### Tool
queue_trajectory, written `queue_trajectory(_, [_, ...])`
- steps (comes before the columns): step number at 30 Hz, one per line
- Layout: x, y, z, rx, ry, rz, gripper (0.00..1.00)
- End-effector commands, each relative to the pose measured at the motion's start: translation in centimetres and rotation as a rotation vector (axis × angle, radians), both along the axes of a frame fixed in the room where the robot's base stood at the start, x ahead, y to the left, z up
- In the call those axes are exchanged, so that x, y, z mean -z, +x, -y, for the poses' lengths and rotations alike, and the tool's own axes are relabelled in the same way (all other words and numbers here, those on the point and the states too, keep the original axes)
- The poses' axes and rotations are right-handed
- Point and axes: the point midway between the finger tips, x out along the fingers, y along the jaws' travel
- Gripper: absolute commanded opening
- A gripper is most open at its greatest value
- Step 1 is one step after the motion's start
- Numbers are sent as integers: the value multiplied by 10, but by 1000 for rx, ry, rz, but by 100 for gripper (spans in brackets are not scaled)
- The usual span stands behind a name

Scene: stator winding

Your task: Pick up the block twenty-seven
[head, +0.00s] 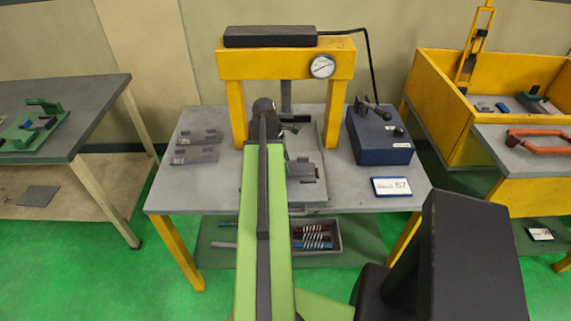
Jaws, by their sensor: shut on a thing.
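My green arm reaches forward over the middle grey table (340,205). My gripper (292,122) is at its far end, under the yellow press frame (238,110). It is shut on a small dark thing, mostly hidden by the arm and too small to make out. I cannot read a number twenty-seven on any block. A grey block (303,173) sits on the grey plate below and in front of the gripper. Flat grey pieces (197,155) lie on the table left of the arm.
A blue box (378,140) with a lever stands right of the press. A white card (391,187) reading 57 lies at the front right. A tray (318,237) of tools is on the lower shelf. A yellow bin (450,115) stands right; another bench (90,100) stands left.

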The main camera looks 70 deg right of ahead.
Motion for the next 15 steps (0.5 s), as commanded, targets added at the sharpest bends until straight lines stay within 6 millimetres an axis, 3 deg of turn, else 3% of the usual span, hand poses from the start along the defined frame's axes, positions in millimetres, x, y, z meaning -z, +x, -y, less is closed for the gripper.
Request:
queue_trajectory(1, [-16,0,0,0,0,-1,0])
queue_trajectory(4, [-30,-5,2,3,0,-1,0])
queue_trajectory(15, [-76,-81,31,4,0,-1,0])
